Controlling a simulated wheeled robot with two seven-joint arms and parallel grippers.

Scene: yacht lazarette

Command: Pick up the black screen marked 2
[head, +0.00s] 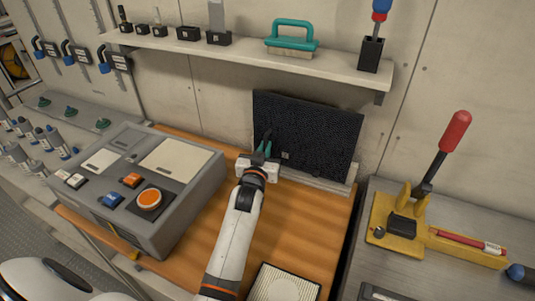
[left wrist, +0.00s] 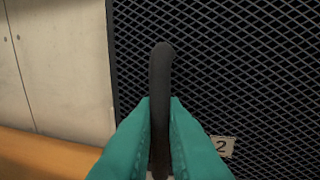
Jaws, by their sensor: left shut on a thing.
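The black screen (head: 308,132) is a dark mesh panel standing upright, leaning slightly, at the back of the wooden bench. In the left wrist view its mesh (left wrist: 240,70) fills the right side, with a small plate marked 2 (left wrist: 222,146) low on it. My left gripper (head: 265,147) is at the screen's front, lower left part. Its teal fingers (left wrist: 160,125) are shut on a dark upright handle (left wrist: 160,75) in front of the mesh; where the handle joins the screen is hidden. My right gripper is not in view.
A pale ledge (head: 325,182) runs along the screen's foot. A grey control box (head: 185,190) stands left, and a pale ribbed panel in a black frame (head: 285,285) lies in front. A shelf (head: 340,70) overhangs the screen. A yellow lever unit (head: 400,220) stands right.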

